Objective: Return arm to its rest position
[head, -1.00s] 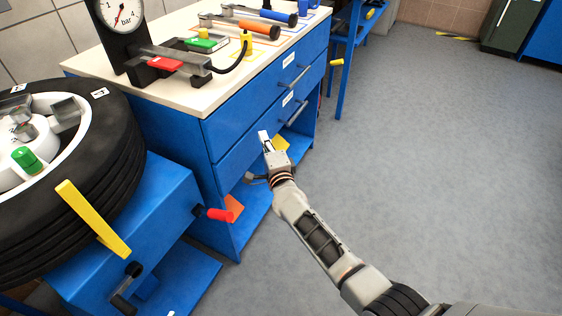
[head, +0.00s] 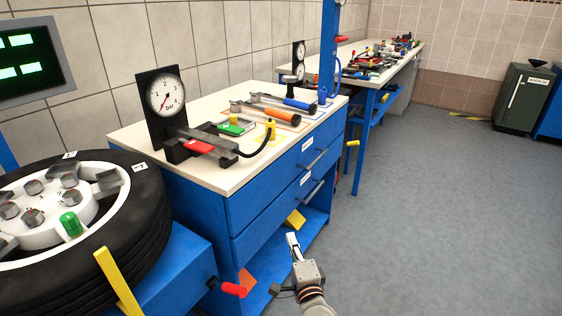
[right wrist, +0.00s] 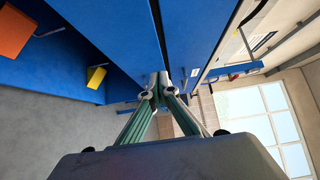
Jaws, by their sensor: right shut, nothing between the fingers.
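My right gripper (head: 292,240) shows at the bottom middle of the head view, with only a short piece of my arm below it. It is shut and empty. It hovers in front of the blue cabinet (head: 255,210), near the open lower shelf. In the right wrist view its fingertips (right wrist: 160,84) meet in front of the blue cabinet fronts (right wrist: 105,30); I cannot tell the exact gap, but no contact shows. My left gripper is not in view.
A wheel (head: 125,235) on a blue stand with a yellow bar (head: 118,282) and red handle (head: 233,289) is at the left. Drawer handles (head: 314,160) stick out from the cabinet. A yellow block (head: 296,220) lies on its lower shelf. Floor (head: 430,220) at right is clear.

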